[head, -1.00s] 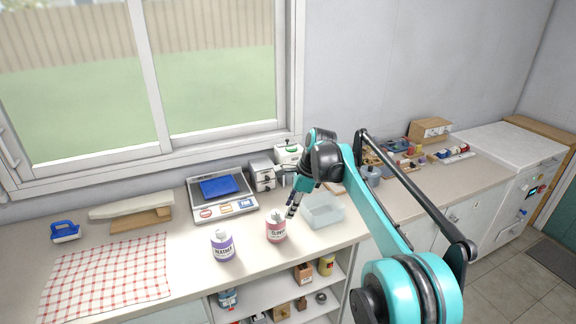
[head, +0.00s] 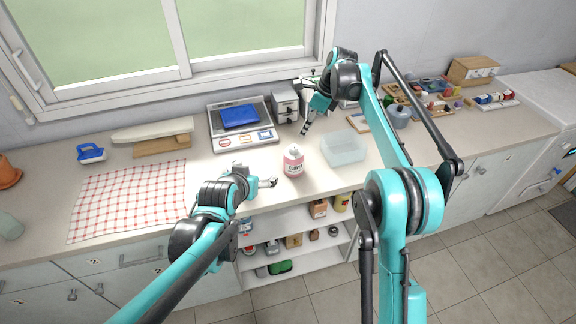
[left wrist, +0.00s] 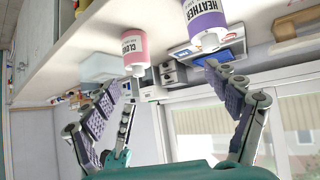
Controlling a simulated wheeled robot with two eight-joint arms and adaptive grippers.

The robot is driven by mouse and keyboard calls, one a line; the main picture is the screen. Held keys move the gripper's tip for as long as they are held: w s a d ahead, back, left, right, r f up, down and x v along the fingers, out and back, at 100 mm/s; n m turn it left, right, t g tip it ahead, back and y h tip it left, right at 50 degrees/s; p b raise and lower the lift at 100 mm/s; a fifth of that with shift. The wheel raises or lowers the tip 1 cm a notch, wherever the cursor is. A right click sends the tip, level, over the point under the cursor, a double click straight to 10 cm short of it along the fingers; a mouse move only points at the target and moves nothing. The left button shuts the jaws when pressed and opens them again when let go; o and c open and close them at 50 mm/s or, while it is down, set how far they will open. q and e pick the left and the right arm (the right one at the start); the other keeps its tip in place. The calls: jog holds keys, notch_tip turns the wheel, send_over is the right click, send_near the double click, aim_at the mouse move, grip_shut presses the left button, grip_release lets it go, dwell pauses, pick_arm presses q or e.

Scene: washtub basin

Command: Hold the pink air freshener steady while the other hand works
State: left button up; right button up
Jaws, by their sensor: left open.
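The pink air freshener (head: 293,162) stands upright on the counter near its front edge, with a white cap. It also shows upside down in the left wrist view (left wrist: 133,48). My left gripper (head: 268,183) is just left of it and nearer the front edge, not touching it. In the left wrist view its fingers (left wrist: 163,88) are spread wide and empty. The purple bottle (left wrist: 204,22) shows beside the pink one there; in the head view my left arm mostly hides it. My right gripper (head: 304,108) is above the counter behind the pink bottle, fingers apart and empty.
A clear tub (head: 343,149) stands right of the pink bottle. A scale with a blue item (head: 240,117) and grey drawers (head: 285,105) stand behind. A checked cloth (head: 128,197) lies left. Open shelves (head: 290,225) are below the counter edge.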

pick_arm(q)
jog(key=t, duration=0.1)
send_near(291, 162)
jog(key=a+r, duration=0.2)
jog(key=a, duration=0.3)
jog(key=shift+m+t+h, duration=0.7)
jog(key=shift+t+h, duration=0.2)
jog(key=w+d+f, duration=0.2)
jog(key=f, duration=0.1)
jog(key=w+d+f, duration=0.3)
jog(key=shift+w+d+f, duration=0.2)
jog(key=shift+w+f, duration=0.1)
jog(key=x, duration=0.7)
jog(key=shift+w+d, duration=0.1)
jog(key=shift+w, duration=0.05)
jog(key=c, duration=1.5)
jog(key=shift+o, duration=0.2)
